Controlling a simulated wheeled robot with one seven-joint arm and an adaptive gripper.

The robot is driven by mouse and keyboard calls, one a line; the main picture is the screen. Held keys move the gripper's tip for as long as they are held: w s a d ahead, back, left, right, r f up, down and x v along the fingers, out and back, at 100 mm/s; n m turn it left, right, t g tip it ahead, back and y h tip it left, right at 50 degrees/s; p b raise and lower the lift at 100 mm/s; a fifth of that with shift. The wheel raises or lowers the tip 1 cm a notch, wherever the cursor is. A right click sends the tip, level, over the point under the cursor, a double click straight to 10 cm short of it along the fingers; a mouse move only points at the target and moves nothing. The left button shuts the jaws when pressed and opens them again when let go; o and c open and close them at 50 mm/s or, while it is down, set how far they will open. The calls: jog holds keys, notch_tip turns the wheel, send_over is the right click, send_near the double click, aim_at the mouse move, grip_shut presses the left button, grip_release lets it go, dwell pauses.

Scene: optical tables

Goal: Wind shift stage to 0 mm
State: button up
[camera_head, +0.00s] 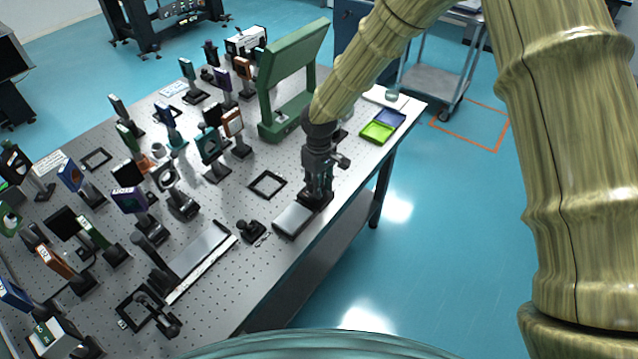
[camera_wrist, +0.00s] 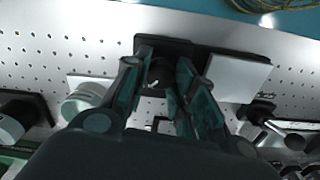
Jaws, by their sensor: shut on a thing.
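A low unit with a dark base and a grey block (camera_head: 294,220), which looks like the shift stage, sits near the right edge of the optical table. In the wrist view its grey plate (camera_wrist: 238,76) lies right of the dark base. A dark round knob (camera_wrist: 160,72) stands on the base. My gripper (camera_head: 318,193) points down over the dark base, beside the grey block. In the wrist view my gripper (camera_wrist: 162,66) is shut on the knob, with one finger on each side. The fingers partly hide the knob, and no scale reading is legible.
A dark square frame (camera_head: 267,185) lies left of my gripper, and a small dark knobbed piece (camera_head: 251,230) stands nearby. A tall green frame (camera_head: 290,85) stands behind. Green and blue trays (camera_head: 378,132) lie at the table's right edge. Several optic mounts crowd the left.

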jog(key=shift+r+n, duration=0.1)
jog(key=shift+n, duration=1)
jog(key=shift+w, duration=0.1)
jog(key=o, duration=1)
jog(key=shift+d, duration=0.1)
jog(key=shift+o, duration=0.2)
notch_tip(320, 180, up, 12)
